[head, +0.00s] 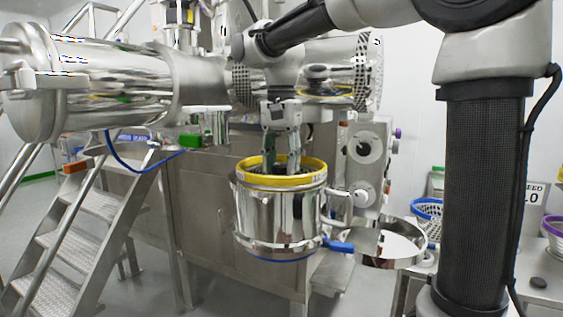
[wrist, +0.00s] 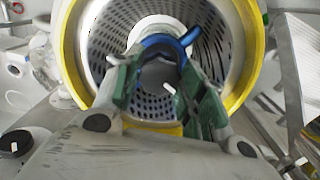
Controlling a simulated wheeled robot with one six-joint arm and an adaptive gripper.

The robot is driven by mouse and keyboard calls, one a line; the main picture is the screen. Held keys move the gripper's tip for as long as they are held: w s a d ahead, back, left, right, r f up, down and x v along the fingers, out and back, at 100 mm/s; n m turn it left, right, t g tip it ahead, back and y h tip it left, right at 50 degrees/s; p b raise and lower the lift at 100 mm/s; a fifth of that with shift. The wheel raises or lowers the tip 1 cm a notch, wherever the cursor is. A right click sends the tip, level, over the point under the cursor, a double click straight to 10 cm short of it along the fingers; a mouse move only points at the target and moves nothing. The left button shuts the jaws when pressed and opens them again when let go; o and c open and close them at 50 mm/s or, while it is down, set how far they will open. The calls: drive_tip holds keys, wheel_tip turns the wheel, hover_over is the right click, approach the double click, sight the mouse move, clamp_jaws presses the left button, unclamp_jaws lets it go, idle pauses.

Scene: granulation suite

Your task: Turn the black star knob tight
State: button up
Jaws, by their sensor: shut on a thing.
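The black star knob cannot be made out for sure in either view. My gripper (head: 281,168) points down into a steel vessel (head: 280,215) with a yellow top ring (head: 316,170). In the wrist view its green-padded fingers (wrist: 162,72) reach past the yellow ring (wrist: 70,50) into a perforated drum (wrist: 105,45). A blue-edged part (wrist: 165,42) shows between and beyond the fingertips. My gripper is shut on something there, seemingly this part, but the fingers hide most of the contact.
A large steel cylinder (head: 100,88) and a stair (head: 85,225) stand left. A steel pan (head: 395,243) and a blue handle (head: 340,246) are right of the vessel. Blue-rimmed (head: 428,208) and purple-rimmed (head: 556,226) baskets stand at the far right.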

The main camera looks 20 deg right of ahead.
sight(282, 166)
drive_tip(key=shift+m, duration=0.5)
drive_tip(key=o, duration=1)
drive_tip(key=shift+o, duration=0.2)
wheel_tip(282, 166, up, 12)
